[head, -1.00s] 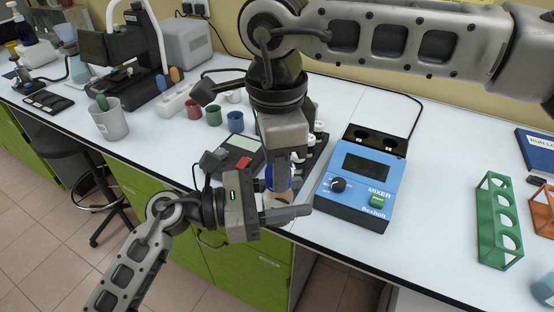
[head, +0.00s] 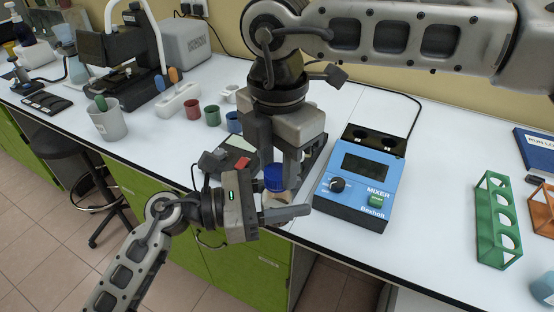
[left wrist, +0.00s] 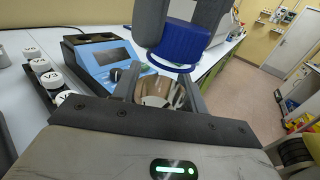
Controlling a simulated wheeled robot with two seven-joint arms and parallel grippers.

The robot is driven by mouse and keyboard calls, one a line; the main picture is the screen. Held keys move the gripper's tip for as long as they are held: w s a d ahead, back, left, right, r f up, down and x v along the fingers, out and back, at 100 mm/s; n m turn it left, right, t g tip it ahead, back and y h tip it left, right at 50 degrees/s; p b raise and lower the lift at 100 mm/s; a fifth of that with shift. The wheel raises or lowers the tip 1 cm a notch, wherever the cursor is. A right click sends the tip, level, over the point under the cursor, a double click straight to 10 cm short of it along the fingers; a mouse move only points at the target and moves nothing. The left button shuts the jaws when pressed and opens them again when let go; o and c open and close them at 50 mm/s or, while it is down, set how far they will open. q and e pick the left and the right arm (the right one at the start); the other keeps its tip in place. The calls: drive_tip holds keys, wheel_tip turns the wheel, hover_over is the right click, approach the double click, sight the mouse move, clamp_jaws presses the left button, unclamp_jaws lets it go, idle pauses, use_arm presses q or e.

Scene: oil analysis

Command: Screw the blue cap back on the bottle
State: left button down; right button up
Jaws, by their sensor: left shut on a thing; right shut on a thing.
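The blue cap (head: 276,177) is between the fingers of my right gripper (head: 277,160), which points down from above and is shut on it. The cap also shows in the left wrist view (left wrist: 184,45), with a right finger on each side. The bottle (left wrist: 158,91) is right below the cap, held between the fingers of my left gripper (head: 287,208), which is shut on it. The cap sits over the bottle's top; whether its thread is engaged cannot be told. In the head view the bottle is mostly hidden by the left gripper.
A blue mixer (head: 358,182) stands close to the right of the grippers. Several white-capped vials (left wrist: 40,65) stand in a rack behind them. Small coloured cups (head: 212,115) stand to the back left. A green rack (head: 494,225) is at the right. The bench's front edge lies just below the bottle.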

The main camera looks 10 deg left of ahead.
drive_tip(key=m, duration=0.9)
drive_tip(key=shift+s+m, duration=0.1)
drive_tip(key=shift+m, duration=1.2)
drive_tip(key=o, duration=0.9)
drive_tip(key=shift+r, duration=2.25)
drive_tip(key=shift+c, duration=0.3)
